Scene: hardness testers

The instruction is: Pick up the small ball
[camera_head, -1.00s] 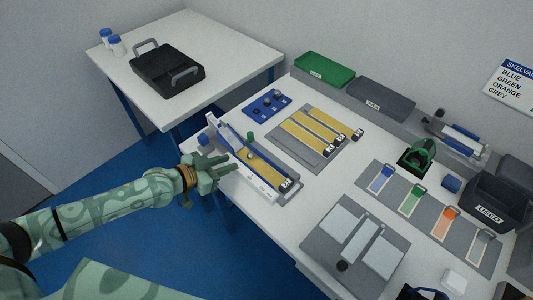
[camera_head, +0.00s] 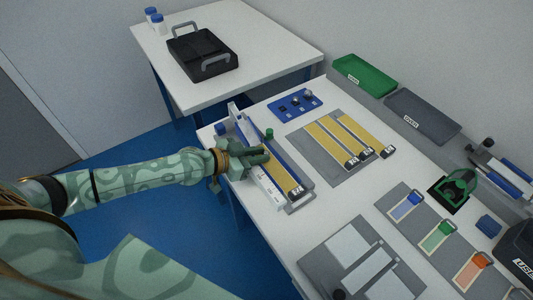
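A hardness tester with a yellow strip (camera_head: 283,178), a blue rail and a white side lies at the left edge of the white table. The small ball is not visible on the tester now; the fingers cover that spot. Whether the fingers are open or shut on something is too small to tell. A blue holder (camera_head: 283,99) behind the tester carries a few small dark round pieces. My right gripper is out of view.
A green knob (camera_head: 269,134) stands close beside my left fingers. A grey mat (camera_head: 325,167) with yellow strips lies to the right. Green (camera_head: 365,75) and grey (camera_head: 422,115) trays line the back. A side table (camera_head: 265,50) holds a black case (camera_head: 203,55).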

